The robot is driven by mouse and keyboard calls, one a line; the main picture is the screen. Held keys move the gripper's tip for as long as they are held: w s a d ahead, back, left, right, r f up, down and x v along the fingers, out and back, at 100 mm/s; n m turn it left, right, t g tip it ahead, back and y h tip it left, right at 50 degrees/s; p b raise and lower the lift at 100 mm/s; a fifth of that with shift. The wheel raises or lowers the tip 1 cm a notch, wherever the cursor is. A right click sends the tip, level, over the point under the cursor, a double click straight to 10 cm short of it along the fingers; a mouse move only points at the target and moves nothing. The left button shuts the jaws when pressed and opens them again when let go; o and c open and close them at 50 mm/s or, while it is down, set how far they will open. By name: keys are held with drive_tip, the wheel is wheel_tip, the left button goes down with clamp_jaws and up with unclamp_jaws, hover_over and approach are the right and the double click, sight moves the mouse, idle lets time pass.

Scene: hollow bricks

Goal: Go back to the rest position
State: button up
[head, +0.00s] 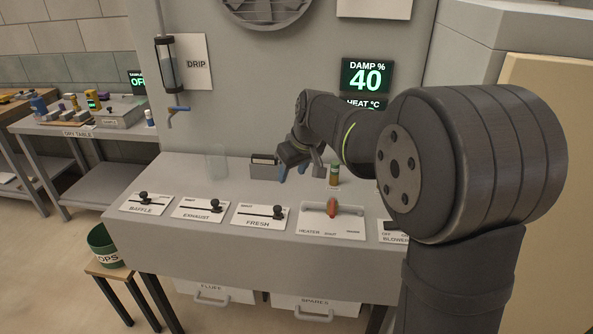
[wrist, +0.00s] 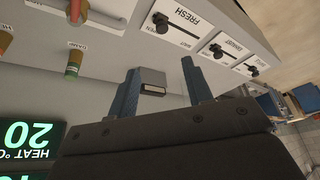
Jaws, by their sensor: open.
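My gripper (head: 300,171) hangs over the back part of the grey control bench (head: 250,272), below the damp display. In the wrist view its two blue fingers (wrist: 161,84) are spread apart with nothing held between them. A small grey box (wrist: 152,78) shows in the gap between the fingers, beyond them on the bench. In the head view this box (head: 263,166) stands just left of the gripper. My arm reaches in from the right, bent, and hides the right end of the bench.
The damp display (head: 366,76) reads 40. A green bucket (head: 104,245) stands left.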

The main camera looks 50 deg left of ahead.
sight(278, 207)
drive_tip(key=shift+f, duration=0.1)
drive_tip(key=x, duration=1.7)
drive_tip(key=shift+s+a, duration=0.1)
drive_tip(key=shift+a, duration=0.15)
